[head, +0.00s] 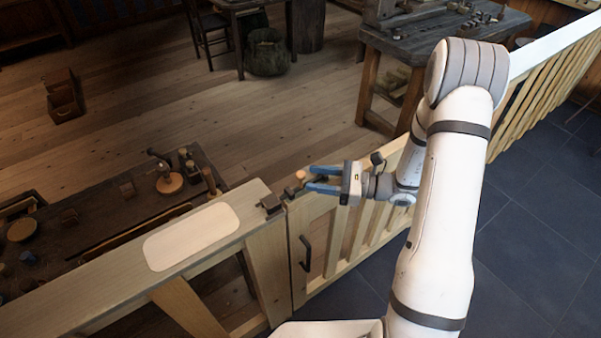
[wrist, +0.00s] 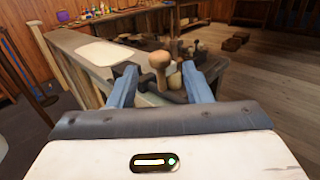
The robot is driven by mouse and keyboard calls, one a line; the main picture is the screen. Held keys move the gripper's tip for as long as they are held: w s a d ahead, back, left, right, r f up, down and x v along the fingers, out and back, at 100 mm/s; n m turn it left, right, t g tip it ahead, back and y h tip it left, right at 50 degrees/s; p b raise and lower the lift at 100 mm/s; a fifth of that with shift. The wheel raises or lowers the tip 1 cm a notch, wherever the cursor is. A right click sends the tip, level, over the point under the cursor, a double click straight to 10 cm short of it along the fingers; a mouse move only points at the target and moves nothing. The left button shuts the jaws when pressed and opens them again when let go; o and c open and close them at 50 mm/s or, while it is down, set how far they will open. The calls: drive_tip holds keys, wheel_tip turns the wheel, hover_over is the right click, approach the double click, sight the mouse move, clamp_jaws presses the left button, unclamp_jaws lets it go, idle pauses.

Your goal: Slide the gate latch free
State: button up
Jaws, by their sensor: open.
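The gate latch is a dark metal fitting (head: 271,204) on top of the pale wooden rail, with a round wooden knob (head: 300,176) beside it. In the wrist view the wooden knob (wrist: 159,61) stands on a dark bar (wrist: 166,95), roughly between my fingers. My gripper (head: 309,180) is open, its blue fingers pointing left at the knob. In the wrist view my gripper (wrist: 160,88) has one finger on each side of the knob, with gaps visible. The wooden gate (head: 318,232) below has a black pull handle (head: 306,254). I cannot tell whether the fingers touch the latch.
The wide rail with a pale pad (head: 191,237) runs left of the gate. A dark workbench (head: 110,215) with turned pieces stands behind it. A slatted fence (head: 545,85) runs to the upper right. Open plank floor (head: 190,100) lies beyond.

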sight(301, 176)
drive_tip(key=shift+w+a+p, duration=0.25)
drive_tip(key=shift+a, duration=0.95)
drive_tip(key=shift+w+a+p, duration=0.2)
drive_tip(key=shift+a+p, duration=0.05)
drive_tip(key=shift+a, duration=0.9)
drive_tip(key=shift+c, duration=0.3)
clamp_jaws()
